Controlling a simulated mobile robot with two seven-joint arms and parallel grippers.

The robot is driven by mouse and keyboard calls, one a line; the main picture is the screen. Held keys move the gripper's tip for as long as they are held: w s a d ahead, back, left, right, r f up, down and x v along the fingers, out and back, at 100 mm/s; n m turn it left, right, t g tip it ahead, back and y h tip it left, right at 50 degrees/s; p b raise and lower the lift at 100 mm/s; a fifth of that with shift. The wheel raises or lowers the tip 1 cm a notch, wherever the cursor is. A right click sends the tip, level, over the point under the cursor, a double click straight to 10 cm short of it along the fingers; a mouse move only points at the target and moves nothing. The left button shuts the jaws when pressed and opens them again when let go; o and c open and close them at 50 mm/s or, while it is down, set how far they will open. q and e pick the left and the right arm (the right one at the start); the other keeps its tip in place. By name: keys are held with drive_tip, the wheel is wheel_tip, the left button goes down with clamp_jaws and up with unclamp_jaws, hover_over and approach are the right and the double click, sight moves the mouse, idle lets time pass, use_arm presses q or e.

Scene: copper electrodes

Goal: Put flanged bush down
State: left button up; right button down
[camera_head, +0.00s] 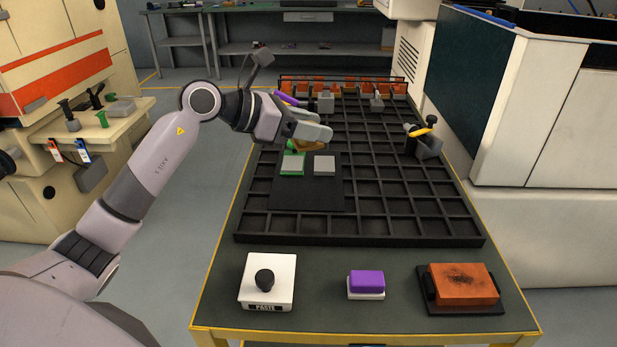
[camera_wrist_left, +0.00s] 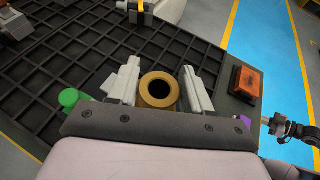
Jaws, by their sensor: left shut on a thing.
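My left gripper (camera_head: 315,138) is above the dark grid rack, near its left side. It is shut on the flanged bush, a brass-coloured ring with a dark bore (camera_wrist_left: 160,90), seen between the two grey fingers in the left wrist view. In the head view only a small brown-gold part of the bush (camera_head: 308,147) shows under the fingers. Below and nearer, a flat black plate (camera_head: 305,195) on the rack carries a green-edged block (camera_head: 292,164) and a grey block (camera_head: 324,165).
The black grid rack (camera_head: 420,240) has many empty cells. A black holder with a yellow piece (camera_head: 421,132) stands at its right. In front are a white paste box (camera_head: 267,282), a purple sponge (camera_head: 367,281) and an orange block (camera_head: 463,283). Orange pieces (camera_head: 340,88) line the back.

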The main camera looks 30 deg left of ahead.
sight(310, 192)
use_arm(q)
wheel_tip(310, 192, down, 11)
drive_tip(key=shift+r, duration=0.1)
idle(0.3)
drive_tip(key=shift+f+b, duration=0.2)
drive_tip(key=shift+b, duration=0.1)
drive_tip(key=o, duration=1.3)
drive_tip(key=shift+c, duration=0.2)
